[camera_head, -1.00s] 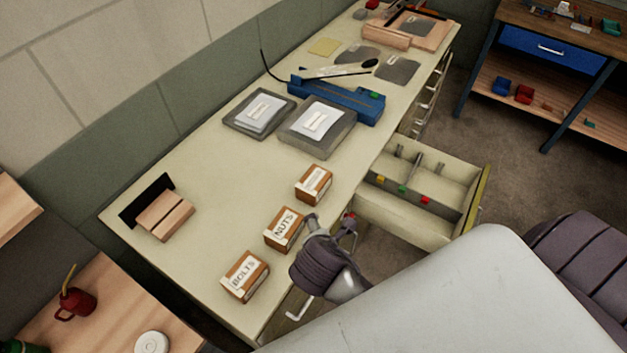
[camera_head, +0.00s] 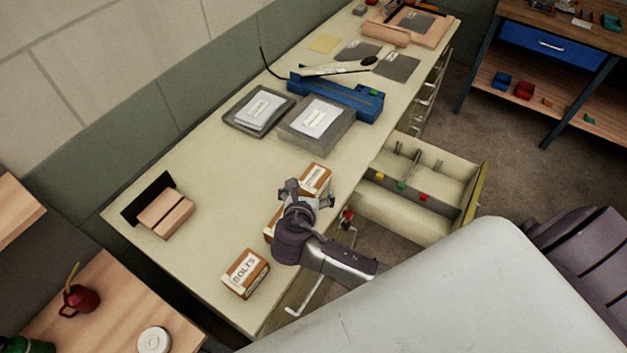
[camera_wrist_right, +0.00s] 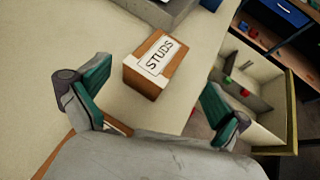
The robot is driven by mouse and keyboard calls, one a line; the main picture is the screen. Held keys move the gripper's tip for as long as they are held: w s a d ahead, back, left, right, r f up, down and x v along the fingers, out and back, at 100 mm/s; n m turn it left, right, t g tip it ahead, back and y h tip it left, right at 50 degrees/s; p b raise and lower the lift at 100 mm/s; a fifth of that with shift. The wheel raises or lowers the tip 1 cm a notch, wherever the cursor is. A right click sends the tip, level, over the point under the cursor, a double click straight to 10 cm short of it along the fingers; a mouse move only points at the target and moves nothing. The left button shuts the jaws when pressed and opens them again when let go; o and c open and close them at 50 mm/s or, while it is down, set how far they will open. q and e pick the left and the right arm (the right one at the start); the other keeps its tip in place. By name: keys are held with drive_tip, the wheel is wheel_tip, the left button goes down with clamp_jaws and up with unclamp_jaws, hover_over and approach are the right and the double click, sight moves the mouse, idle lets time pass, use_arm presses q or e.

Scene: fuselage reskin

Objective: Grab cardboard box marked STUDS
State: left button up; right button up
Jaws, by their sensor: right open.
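The cardboard box marked STUDS (camera_wrist_right: 148,79) stands on the desk, brown with a white label. In the head view the box (camera_head: 316,177) is partly hidden by my right gripper (camera_head: 309,198). In the right wrist view my right gripper (camera_wrist_right: 150,103) is open, its green-padded fingers apart on either side of the view. The box lies ahead of the fingers, roughly between their lines, with nothing held. In the head view the NUTS box (camera_head: 269,220) is mostly hidden under my right gripper. My left gripper is not in view.
The BOLTS box (camera_head: 244,273) stands near the desk's front edge. Grey trays with papers (camera_head: 318,127) and a blue device (camera_head: 340,98) lie beyond the STUDS box. An open drawer (camera_head: 409,207) juts out to the right. The desk's left middle is clear.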

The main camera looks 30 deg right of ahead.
sight(312, 179)
drive_tip(key=p+x, duration=0.1)
drive_tip(key=x, duration=0.4)
drive_tip(key=shift+w+p, duration=0.3)
drive_tip(key=shift+p, duration=0.1)
drive_tip(key=shift+w+d+f, duration=0.15)
drive_tip(key=shift+w+f, duration=0.05)
drive_tip(key=shift+f, duration=0.05)
drive_tip(key=shift+s+r, duration=0.1)
drive_tip(key=c, duration=1.6)
